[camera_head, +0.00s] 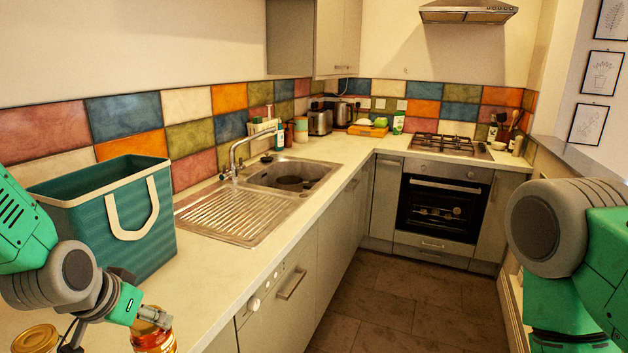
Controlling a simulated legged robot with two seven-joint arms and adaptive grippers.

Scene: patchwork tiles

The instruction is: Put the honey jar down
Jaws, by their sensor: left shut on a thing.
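The honey jar (153,341) is amber with a light metallic top. It is at the bottom left, cut off by the lower picture edge. My left gripper (150,320) is shut on the jar at its upper part. I cannot tell whether the jar's base touches the counter, as it is out of the picture. My right arm comes in from the right, but its gripper is out of view.
A second jar with a gold lid (35,339) stands left of the held jar. A teal basket (128,215) with white handles is behind on the white counter (215,285). Beyond are the sink (290,178) and drainer. The counter in front of the drainer is clear.

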